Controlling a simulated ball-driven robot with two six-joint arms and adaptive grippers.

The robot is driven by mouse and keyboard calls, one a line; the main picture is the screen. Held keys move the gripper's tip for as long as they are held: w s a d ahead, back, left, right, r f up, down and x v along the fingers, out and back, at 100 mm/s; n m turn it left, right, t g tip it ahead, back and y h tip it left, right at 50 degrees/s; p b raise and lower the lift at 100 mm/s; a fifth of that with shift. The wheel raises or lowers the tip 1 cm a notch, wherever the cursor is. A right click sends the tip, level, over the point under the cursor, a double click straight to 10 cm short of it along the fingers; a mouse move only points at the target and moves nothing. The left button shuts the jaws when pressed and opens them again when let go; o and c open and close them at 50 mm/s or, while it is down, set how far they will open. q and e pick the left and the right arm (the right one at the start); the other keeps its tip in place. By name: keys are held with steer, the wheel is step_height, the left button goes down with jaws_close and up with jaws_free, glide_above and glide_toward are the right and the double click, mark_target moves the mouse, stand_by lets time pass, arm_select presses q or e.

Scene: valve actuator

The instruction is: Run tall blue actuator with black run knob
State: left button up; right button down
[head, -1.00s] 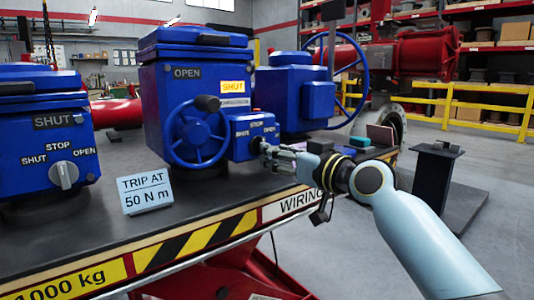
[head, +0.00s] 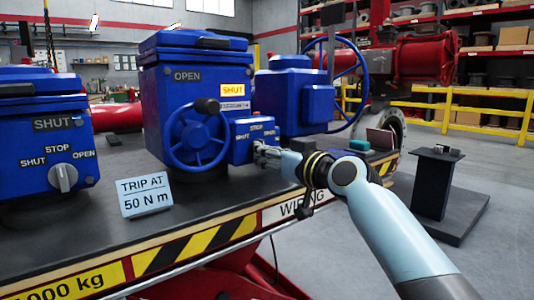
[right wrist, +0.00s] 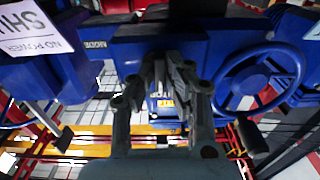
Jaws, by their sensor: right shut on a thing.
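The tall blue actuator (head: 190,95) stands on the table, with an OPEN plate, a yellow-lit SHUT window (head: 233,90) and a blue handwheel (head: 197,140). Its side control box (head: 240,143) carries SHUT, STOP and OPEN lettering. My right gripper (head: 262,152) is at the front of this box, shut on the black run knob, which its fingers hide. In the right wrist view the fingers (right wrist: 172,72) are close together against the blue housing, with the handwheel (right wrist: 258,78) to their right. The pointer of the knob cannot be seen. My left gripper is not in view.
Another blue actuator (head: 45,130) with a grey selector knob (head: 63,177) stands left. A third blue unit (head: 290,100) with a large handwheel stands behind right. A TRIP AT 50 N m card (head: 145,196) stands in front. A teal block (head: 359,143) lies near the right end.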

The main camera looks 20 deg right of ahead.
steer(key=shift+m, duration=0.3)
steer(key=m+p, duration=0.2)
steer(key=m, duration=0.1)
steer(key=shift+r, duration=0.15)
steer(key=m+p, duration=0.2)
steer(key=m, duration=0.3)
steer(key=shift+a, duration=0.1)
steer(key=shift+m, duration=0.3)
stand_by(0.3)
steer(key=c, duration=1.3)
jaws_free()
steer(key=shift+c, duration=0.2)
